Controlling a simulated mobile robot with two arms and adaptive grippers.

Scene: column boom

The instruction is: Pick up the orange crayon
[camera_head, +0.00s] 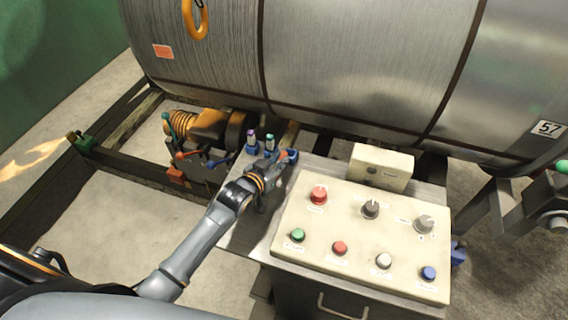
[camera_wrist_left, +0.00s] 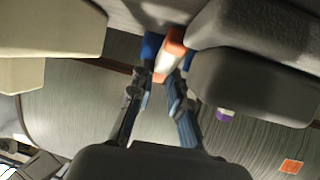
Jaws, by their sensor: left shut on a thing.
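The orange crayon (camera_wrist_left: 170,52) shows orange with a pale band in the left wrist view, between the fingertips of my left gripper (camera_wrist_left: 163,82). In the head view only a small orange part of the crayon (camera_head: 284,155) shows beside my left gripper (camera_head: 277,163), at a blue holder (camera_head: 293,155). The left gripper is shut on the crayon. A blue part shows right beside the crayon in the wrist view; I cannot tell whether the crayon is still inside the holder. My right gripper is not in view.
A purple crayon (camera_head: 251,136) and a green crayon (camera_head: 269,140) stand in blue holders close by on the left. A cream control panel (camera_head: 330,231) with several knobs lies to the right. A large metal drum (camera_head: 360,60) is behind.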

